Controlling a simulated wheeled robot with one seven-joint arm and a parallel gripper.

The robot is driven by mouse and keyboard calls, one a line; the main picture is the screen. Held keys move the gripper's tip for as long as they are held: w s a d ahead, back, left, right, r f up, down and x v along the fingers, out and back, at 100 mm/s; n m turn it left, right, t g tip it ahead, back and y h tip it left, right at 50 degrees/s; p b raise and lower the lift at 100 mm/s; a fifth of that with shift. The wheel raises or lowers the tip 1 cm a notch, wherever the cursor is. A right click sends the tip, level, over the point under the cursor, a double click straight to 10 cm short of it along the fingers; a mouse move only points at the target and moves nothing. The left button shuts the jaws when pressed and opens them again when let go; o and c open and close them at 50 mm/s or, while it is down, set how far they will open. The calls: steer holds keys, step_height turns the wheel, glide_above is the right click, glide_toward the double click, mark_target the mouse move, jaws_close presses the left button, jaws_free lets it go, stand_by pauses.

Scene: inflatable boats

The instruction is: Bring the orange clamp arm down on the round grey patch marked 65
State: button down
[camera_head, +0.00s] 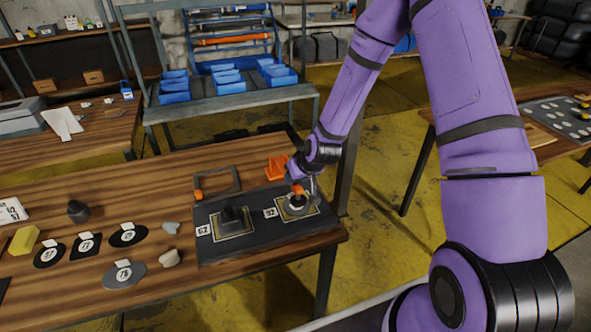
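My purple arm reaches down to the right end of a dark board (262,243) on the wooden table. My gripper (302,190) is small and dark there; I cannot tell whether its fingers are open or shut. An orange piece (277,168) shows just left of my wrist, and a smaller orange part is at the fingers. A round grey piece (297,207) lies below the fingers on the right pad, beside a label that seems to read 92. Whether the fingers touch the orange part is unclear. I cannot read a 65 anywhere.
A dark block (233,219) stands on the left pad, near label 62. A dark frame with an orange end (198,194) lies behind. A grey oval patch (124,276), several black discs, pale stones and a yellow block (24,240) lie left. Blue bins stand behind.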

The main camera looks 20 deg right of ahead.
steer(key=shift+s+a+f, duration=0.1)
steer(key=shift+s+f, duration=0.25)
steer(key=shift+f, duration=0.3)
steer(key=c, duration=0.8)
jaws_free()
steer(key=shift+r, duration=0.1)
steer(key=shift+r, duration=0.15)
steer(key=v, duration=1)
steer(key=shift+s+r, duration=0.1)
steer(key=shift+r, duration=0.05)
